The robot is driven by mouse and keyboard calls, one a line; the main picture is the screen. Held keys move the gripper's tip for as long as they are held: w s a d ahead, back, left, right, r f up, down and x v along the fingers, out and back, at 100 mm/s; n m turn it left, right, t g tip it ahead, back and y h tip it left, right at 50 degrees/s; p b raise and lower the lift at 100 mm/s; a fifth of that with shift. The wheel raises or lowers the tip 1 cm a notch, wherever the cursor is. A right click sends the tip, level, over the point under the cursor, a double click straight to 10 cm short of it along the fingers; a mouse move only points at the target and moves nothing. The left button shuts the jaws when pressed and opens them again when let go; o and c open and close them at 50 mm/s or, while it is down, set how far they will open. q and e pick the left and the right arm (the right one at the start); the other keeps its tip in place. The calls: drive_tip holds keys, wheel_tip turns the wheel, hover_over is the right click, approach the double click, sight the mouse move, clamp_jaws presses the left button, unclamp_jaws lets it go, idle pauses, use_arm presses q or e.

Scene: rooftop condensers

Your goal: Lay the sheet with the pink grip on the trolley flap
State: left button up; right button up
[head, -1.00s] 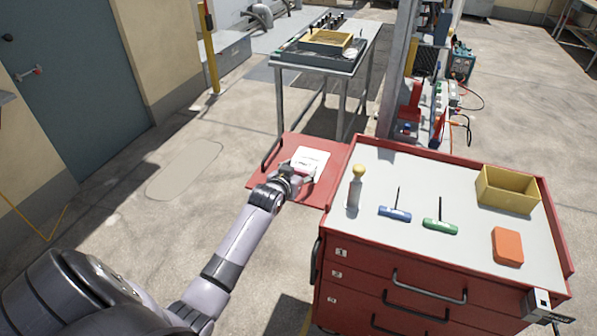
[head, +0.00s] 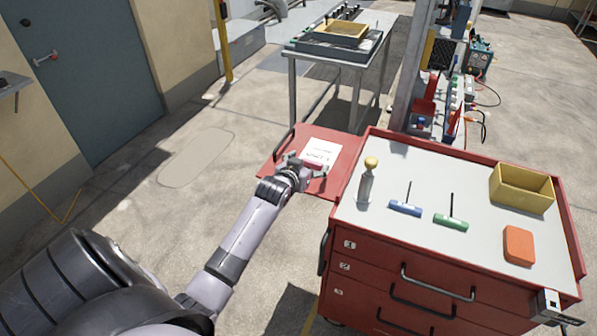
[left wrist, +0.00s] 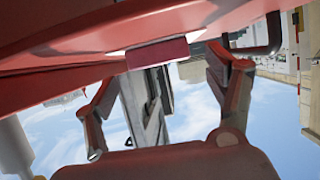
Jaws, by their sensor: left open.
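The white sheet (head: 322,151) with dark print lies on the red trolley flap (head: 345,160), at the left side of the trolley. Its pink grip (head: 313,164) is at the sheet's near edge, and shows in the left wrist view as a dark pink block (left wrist: 158,54). My left gripper (head: 304,167) is at the grip. In the left wrist view its two fingers (left wrist: 160,68) are spread, one on each side of the block, with gaps between. The gripper hides part of the sheet's near edge. My right gripper is in neither view.
The red trolley's grey top (head: 425,180) holds a yellow-capped bottle (head: 366,183), a blue-handled tool (head: 405,208), a green-handled tool (head: 451,222), an orange block (head: 519,245) and a yellow bin (head: 522,188). A metal table (head: 290,54) stands behind the flap.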

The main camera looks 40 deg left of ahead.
use_arm(q)
drive_tip(key=v, duration=1)
drive_tip(key=s+d+f+m+g+h, duration=0.15)
drive_tip(key=s+f, duration=0.25)
drive_tip(key=f, duration=0.7)
drive_tip(key=s+d+f+g, duration=0.3)
drive_tip(key=s+f, duration=0.1)
drive_tip(key=f, duration=0.7)
drive_tip(key=s+d+f+m+g+h, duration=0.1)
drive_tip(key=s+d+f+g, duration=0.2)
drive_tip(key=f, duration=0.9)
drive_tip(key=s+d+f+g, duration=0.1)
drive_tip(key=s+d+f, duration=0.1)
drive_tip(key=s+f, duration=0.4)
drive_tip(key=s+d+f+m+g, duration=0.1)
drive_tip(key=s+f, duration=0.5)
drive_tip(key=s, duration=1)
drive_tip(key=s+d+f+m+g, duration=0.1)
drive_tip(key=s+d+f, duration=0.3)
drive_tip(key=s, duration=0.8)
drive_tip(key=shift+d+f+g, duration=0.2)
drive_tip(key=shift+f+g, duration=0.65)
drive_tip(key=shift+f, duration=0.15)
drive_tip(key=shift+m+h, duration=0.25)
drive_tip(key=shift+c, duration=0.3)
